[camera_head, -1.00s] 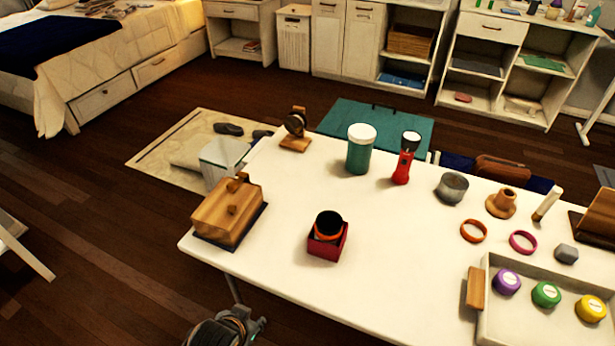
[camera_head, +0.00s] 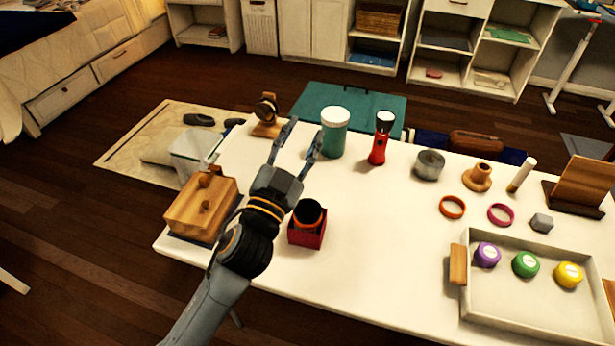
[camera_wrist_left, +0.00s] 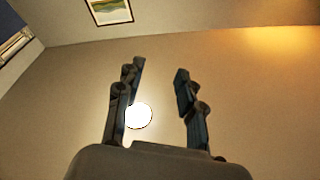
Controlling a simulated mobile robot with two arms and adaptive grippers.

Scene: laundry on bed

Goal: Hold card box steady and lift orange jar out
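A small red card box (camera_head: 306,238) stands on the white table. A dark-topped jar (camera_head: 308,213) with an orange band sits in it, its upper part showing above the box rim. My left gripper (camera_head: 305,140) is raised above the table, just left of and beyond the box in the picture, with its fingers apart and nothing between them. My right gripper is not in view.
A wooden box (camera_head: 200,208) stands at the table's left end. A green jar (camera_head: 334,134) and red flashlight (camera_head: 378,148) stand at the back. A white tray (camera_head: 470,300) with purple, green and yellow lids is at the right. Bare table (camera_head: 385,235) lies right of the card box.

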